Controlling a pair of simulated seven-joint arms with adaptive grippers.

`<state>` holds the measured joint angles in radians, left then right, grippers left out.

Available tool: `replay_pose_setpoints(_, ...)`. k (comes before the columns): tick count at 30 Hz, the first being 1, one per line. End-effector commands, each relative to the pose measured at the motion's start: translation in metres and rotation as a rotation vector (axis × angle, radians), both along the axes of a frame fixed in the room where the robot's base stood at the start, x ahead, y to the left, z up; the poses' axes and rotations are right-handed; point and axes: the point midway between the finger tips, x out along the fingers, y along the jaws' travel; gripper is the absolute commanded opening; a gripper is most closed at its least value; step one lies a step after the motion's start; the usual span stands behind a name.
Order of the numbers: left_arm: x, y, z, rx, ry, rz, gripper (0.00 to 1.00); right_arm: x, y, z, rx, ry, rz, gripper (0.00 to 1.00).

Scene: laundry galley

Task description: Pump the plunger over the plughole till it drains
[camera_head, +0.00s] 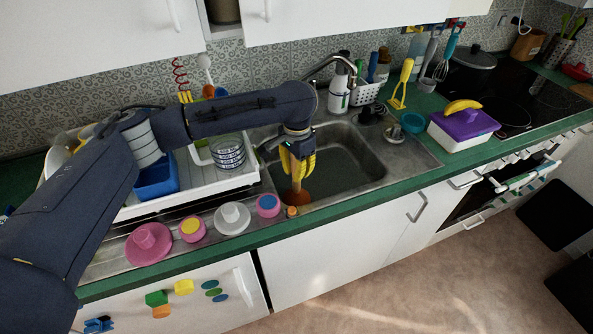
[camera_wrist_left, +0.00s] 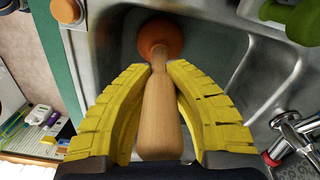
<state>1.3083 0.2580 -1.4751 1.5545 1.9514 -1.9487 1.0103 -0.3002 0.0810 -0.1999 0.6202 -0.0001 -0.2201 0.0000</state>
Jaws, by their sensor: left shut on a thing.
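The plunger shows in the left wrist view, with a wooden handle (camera_wrist_left: 159,115) and an orange rubber cup (camera_wrist_left: 160,36). My left gripper (camera_wrist_left: 160,68) is shut around the handle with its yellow fingers, the cup pointing away from the wrist. In the head view the left gripper (camera_head: 297,172) is over the left part of the sink (camera_head: 352,203), and the orange cup (camera_head: 297,196) shows below its fingers. The sink basin holds murky grey-green water. The plughole is hidden. Whether the cup touches the basin floor, I cannot tell. My right gripper is not in view.
The tap (camera_head: 335,62) arches over the back of the sink. A draining rack (camera_head: 215,178) with tins and a blue tub is on the left. Pink and white objects line the front edge. A purple-lidded box (camera_head: 465,125) is on the right.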

Motion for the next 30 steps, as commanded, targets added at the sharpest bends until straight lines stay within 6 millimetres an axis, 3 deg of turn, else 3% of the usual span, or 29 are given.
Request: replay_pose_setpoints(30, 0.0, 0.0, -0.011, 0.002, 0.001, 0.0, 0.0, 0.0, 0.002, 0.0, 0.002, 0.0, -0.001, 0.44)
